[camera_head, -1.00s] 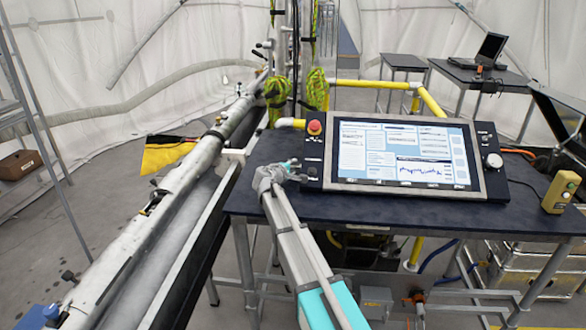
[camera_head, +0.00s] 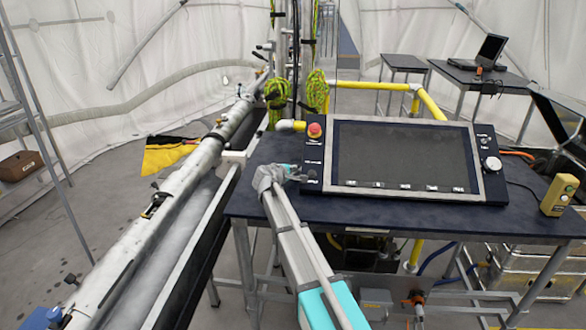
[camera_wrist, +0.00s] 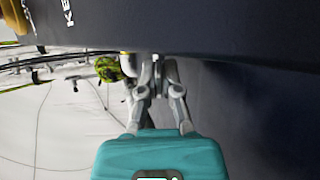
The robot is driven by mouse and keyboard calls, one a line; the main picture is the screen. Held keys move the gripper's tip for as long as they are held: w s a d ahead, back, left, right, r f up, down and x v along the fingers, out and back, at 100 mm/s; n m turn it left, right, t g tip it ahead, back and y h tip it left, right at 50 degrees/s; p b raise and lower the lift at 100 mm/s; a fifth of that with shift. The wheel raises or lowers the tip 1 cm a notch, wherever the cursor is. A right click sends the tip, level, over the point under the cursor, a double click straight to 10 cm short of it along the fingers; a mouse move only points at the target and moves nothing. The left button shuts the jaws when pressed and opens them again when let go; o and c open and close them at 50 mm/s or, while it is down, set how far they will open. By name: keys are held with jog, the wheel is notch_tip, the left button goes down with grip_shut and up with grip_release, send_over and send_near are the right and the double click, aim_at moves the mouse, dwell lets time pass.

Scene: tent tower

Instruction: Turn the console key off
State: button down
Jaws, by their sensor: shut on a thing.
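The console (camera_head: 400,155) stands on the dark table, with a wide screen (camera_head: 400,153) that is now dark. My gripper (camera_head: 290,171) is at the lower left corner of the console, below the red button. In the wrist view, my gripper (camera_wrist: 157,62) has its fingertips closed together against the edge of the dark console panel (camera_wrist: 230,25). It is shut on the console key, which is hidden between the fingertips. Part of a white label, with the letters "KE" readable, shows on the panel at the upper left of the wrist view.
A red button (camera_head: 315,130) is at the console's upper left and a white knob (camera_head: 493,162) at its right. A yellow control box (camera_head: 559,195) stands on the table (camera_head: 400,214) to the right. A long metal tube (camera_head: 170,195) runs along the left. The table front is clear.

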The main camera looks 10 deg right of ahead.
jog(key=g+p, duration=0.1)
jog(key=p, duration=0.1)
jog(key=n+g+y+p, duration=0.1)
jog(key=g+p, duration=0.1)
jog(key=shift+w+r, duration=0.1)
jog(key=shift+r, duration=0.2)
jog(key=g+y+p, duration=0.1)
jog(key=g+p, duration=0.2)
jog(key=p, duration=0.1)
jog(key=shift+n, duration=0.4)
jog(key=g+p, duration=0.1)
jog(key=g+y+p, duration=0.1)
jog(key=g, duration=0.1)
jog(key=shift+w+f+n, duration=0.1)
jog(key=shift+f+n, duration=0.1)
jog(key=shift+n, duration=0.2)
jog(key=shift+s+f+n+g+y+p, duration=0.15)
jog(key=shift+g+y, duration=0.25)
jog(key=shift+g, duration=0.5)
jog(key=shift+s+n+g+y+p, duration=0.15)
jog(key=shift+g+y+p, duration=0.2)
jog(key=shift+g, duration=0.55)
jog(key=c, duration=0.8)
grip_release()
jog(key=shift+w, duration=0.1)
jog(key=shift+t, duration=0.3)
